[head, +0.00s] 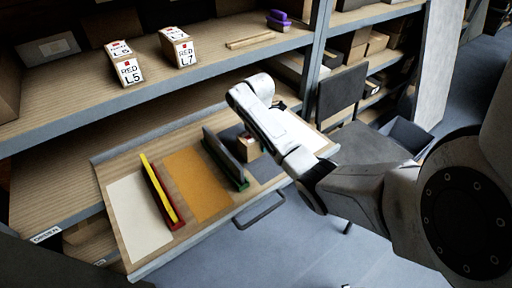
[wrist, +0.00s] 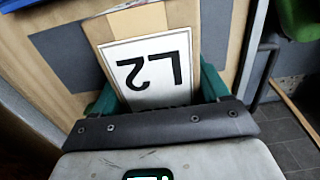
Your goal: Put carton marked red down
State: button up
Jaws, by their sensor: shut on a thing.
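My gripper (head: 250,139) is shut on a small brown carton (head: 248,150), over the dark grey panel on the pull-out board (head: 222,214). In the wrist view my gripper (wrist: 157,88) has green fingers on both sides of the carton (wrist: 111,29). Whether the carton's underside touches the panel cannot be told. Two cartons with red marks, RED L5 (head: 128,72) and RED L7 (head: 180,55), stand on the upper shelf.
The board also bears a white panel (head: 137,214), an orange panel (head: 198,183) and another white panel at right. A yellow and red divider (head: 160,195) and a grey and green divider (head: 224,158) stand upright between panels. A dark chair (head: 341,97) stands right of the board.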

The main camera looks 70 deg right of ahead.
jog(key=shift+w+d+f, duration=0.2)
jog(key=shift+w+f, duration=0.35)
jog(key=shift+f, duration=1.5)
jog(key=shift+f, duration=0.15)
jog(key=o, duration=1.7)
notch_tip(320, 180, up, 12)
jog(key=shift+r, duration=0.15)
